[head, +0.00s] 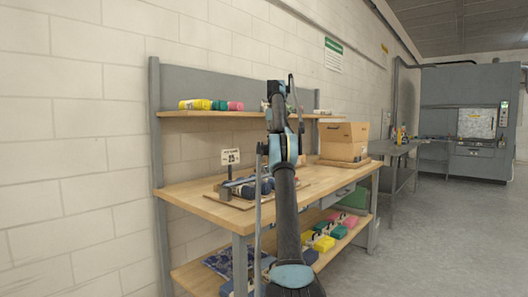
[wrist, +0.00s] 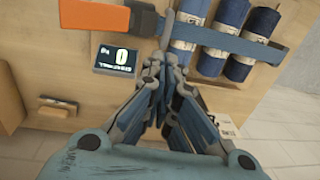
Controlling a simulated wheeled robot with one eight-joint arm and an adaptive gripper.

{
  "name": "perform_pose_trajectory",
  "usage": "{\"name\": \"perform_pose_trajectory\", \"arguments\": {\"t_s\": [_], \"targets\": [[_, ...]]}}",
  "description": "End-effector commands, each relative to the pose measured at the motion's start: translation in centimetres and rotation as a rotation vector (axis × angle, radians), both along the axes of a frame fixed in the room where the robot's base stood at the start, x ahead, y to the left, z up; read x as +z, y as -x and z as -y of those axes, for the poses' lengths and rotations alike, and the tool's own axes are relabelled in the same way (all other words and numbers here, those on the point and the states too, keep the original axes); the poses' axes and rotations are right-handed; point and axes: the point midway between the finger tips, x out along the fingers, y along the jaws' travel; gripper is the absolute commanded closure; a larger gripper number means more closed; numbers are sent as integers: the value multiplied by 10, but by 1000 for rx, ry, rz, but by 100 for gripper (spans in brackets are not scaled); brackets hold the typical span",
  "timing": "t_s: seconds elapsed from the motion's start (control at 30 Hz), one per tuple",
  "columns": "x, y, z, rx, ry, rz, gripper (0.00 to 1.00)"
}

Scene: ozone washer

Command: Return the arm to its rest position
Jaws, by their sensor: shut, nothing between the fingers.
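My arm (head: 285,190) rises in front of the wooden workbench (head: 200,196) in the head view, with its upper links bent above the tabletop. My gripper (wrist: 172,72) points at the bench in the wrist view, its fingertips together with nothing between them. Just beyond the fingertips are several dark blue rolls (wrist: 238,68) behind a blue strap, and a small display reading 0 (wrist: 117,57). In the head view the gripper is hard to make out against the arm and shelf.
A cardboard box (head: 344,140) stands on the bench's right part. A small sign (head: 230,157) stands near dark rolls. The upper shelf (head: 200,113) holds yellow, green and pink items. A lower shelf carries coloured items (head: 318,241). Open floor (head: 430,240) lies to the right.

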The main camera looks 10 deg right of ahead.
Motion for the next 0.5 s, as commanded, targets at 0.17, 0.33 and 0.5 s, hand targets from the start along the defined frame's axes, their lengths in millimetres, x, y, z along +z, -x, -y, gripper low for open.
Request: {"name": "perform_pose_trajectory", "arguments": {"t_s": [0.17, 0.33, 0.5], "targets": [[10, 10, -7, -16, 5, 5, 100], [23, 29, -20, -54, 13, 17, 100], [33, 53, -33, -93, 21, 30, 100]]}}
